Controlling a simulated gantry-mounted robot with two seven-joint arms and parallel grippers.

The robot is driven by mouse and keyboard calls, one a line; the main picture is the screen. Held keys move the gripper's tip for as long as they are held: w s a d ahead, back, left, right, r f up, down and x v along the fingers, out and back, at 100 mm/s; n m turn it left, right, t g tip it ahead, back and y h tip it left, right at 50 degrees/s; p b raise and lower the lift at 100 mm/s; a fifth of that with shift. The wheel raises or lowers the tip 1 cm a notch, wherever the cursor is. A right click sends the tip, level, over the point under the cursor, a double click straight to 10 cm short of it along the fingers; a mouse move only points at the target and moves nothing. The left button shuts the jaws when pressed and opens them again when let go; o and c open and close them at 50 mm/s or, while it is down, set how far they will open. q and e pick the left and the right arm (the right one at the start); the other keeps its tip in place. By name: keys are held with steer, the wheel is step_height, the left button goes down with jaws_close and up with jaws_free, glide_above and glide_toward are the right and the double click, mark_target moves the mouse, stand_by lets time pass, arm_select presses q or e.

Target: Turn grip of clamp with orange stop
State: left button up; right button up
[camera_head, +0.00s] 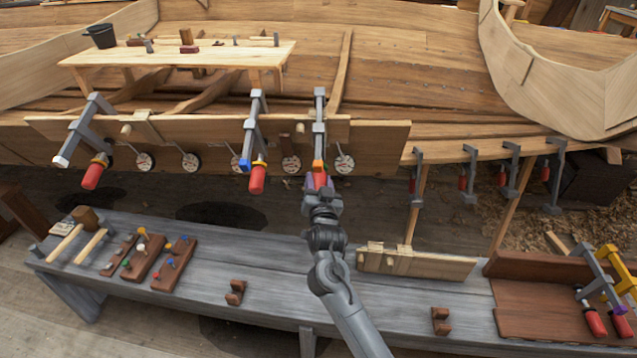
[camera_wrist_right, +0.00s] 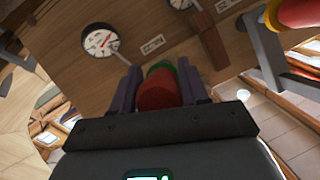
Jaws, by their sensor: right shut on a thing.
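The clamp with the orange stop (camera_head: 318,165) hangs on the plank at the hull's side, its grey bar (camera_head: 319,120) running upward. Its red grip (camera_head: 320,180) points down toward me. My right gripper (camera_head: 319,190) reaches up from below and is shut on this grip. In the right wrist view the red grip (camera_wrist_right: 160,90) sits between my two fingers (camera_wrist_right: 160,92), with a green part behind it. The orange stop cannot be made out there. My left gripper is not in view.
A clamp with a blue stop (camera_head: 244,165) hangs just left, and another clamp (camera_head: 83,140) farther left. Round dials (camera_head: 345,163) line the plank's lower edge. Several clamps (camera_head: 468,175) hang at right. Below is a grey bench (camera_head: 210,290) with wooden parts.

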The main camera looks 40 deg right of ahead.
steer(key=o, duration=1)
steer(key=shift+c, duration=0.2)
steer(key=shift+s+a+r, duration=0.1)
steer(key=shift+s+a, duration=0.05)
steer(key=shift+s, duration=0.1)
steer(key=p+v, duration=0.3)
steer(key=v, duration=0.7)
steer(key=shift+s, duration=0.1)
